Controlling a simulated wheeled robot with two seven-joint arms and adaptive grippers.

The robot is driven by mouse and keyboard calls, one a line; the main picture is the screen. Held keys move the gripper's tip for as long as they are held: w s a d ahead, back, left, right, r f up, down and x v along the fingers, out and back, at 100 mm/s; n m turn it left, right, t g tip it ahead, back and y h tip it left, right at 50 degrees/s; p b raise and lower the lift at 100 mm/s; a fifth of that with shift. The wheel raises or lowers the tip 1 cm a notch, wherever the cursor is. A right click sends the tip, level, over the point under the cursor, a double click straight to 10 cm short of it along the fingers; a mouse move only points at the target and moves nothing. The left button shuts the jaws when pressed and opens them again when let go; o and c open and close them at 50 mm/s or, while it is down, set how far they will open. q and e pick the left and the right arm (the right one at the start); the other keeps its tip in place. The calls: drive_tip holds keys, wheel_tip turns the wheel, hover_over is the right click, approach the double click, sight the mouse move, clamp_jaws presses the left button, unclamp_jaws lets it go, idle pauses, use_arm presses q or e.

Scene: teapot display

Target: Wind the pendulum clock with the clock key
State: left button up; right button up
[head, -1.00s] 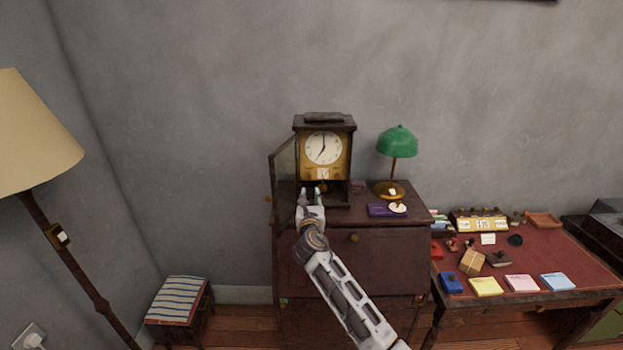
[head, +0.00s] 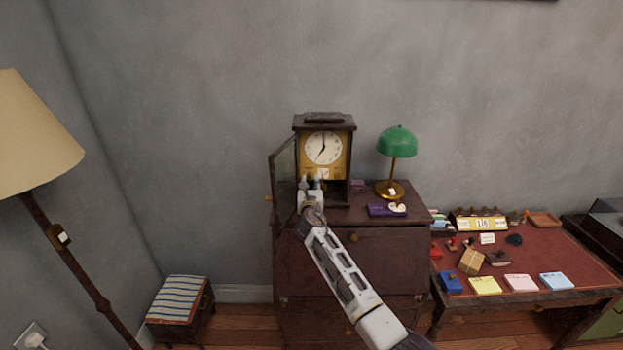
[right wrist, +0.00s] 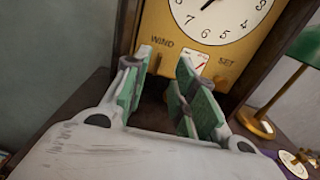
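The pendulum clock (head: 322,120) stands upright on a dark chest, its glass door (head: 284,172) swung open to the left. Its dial (right wrist: 222,18) fills the top of the right wrist view, above a gold panel marked WIND and SET (right wrist: 226,62). My right gripper (head: 311,185) is in front of the clock's lower part. In the right wrist view its two green-padded fingers (right wrist: 160,82) stand apart, with a dark gap and nothing clear between them, below the WIND mark. I cannot make out the clock key. My left gripper is not in view.
A green lamp (head: 396,141), a purple box (head: 380,210) and a small pale round thing (head: 397,207) are on the chest (head: 350,257) right of the clock. A desk (head: 540,254) with several small items stands farther right. A striped stool (head: 178,299) is at left.

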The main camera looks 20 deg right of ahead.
sight(310, 177)
drive_tip(key=shift+x, duration=2)
drive_tip(key=shift+c, duration=0.3)
clamp_jaws()
